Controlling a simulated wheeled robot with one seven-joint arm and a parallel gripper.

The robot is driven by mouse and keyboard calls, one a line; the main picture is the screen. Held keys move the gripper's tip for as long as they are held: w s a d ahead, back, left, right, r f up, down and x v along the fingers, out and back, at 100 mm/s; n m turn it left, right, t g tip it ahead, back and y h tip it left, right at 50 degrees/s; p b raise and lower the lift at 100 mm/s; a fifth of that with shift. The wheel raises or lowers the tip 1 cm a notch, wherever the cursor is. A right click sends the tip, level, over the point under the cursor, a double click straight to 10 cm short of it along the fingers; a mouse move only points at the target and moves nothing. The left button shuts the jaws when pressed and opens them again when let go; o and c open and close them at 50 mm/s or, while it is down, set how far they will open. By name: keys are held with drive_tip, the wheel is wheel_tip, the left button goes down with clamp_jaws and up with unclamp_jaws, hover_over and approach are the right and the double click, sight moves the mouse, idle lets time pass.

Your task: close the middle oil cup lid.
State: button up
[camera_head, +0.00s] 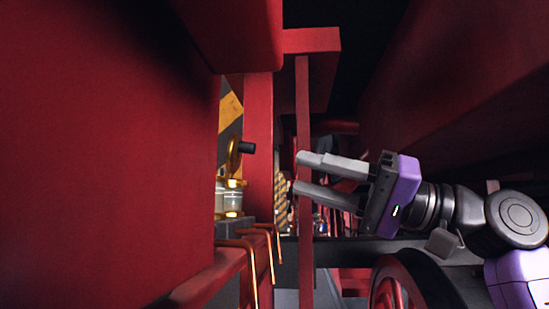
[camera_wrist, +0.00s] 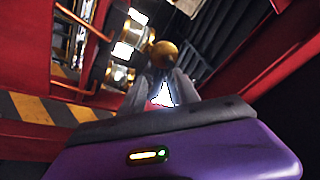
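In the head view, one oil cup (camera_head: 232,200) of glass and brass stands on a dark block at the left. Its round brass lid (camera_head: 234,155) is tipped up on edge, with a black knob pointing right. Any other cups are hidden behind the red beam, so I cannot tell which cup this is. My gripper (camera_head: 297,173) is open and empty, right of the lid and apart from it, fingers pointing left. In the wrist view, a round brass piece (camera_wrist: 163,53) shows just beyond the fingertips (camera_wrist: 160,78), beside several glass-and-brass cups (camera_wrist: 122,50).
A large red panel (camera_head: 110,160) fills the left, and red uprights (camera_head: 304,180) stand near my fingertips. Copper pipes (camera_head: 250,265) hang below the cup. A red wheel (camera_head: 395,285) is under my arm. Dark open space lies above my gripper.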

sight(241, 157)
drive_tip(key=a+r+p, duration=0.2)
drive_tip(key=a+r, duration=0.1)
drive_tip(key=a, duration=0.4)
drive_tip(key=shift+a+r+n, duration=0.15)
drive_tip(key=shift+r+n, duration=0.15)
drive_tip(key=shift+r, duration=0.1)
clamp_jaws()
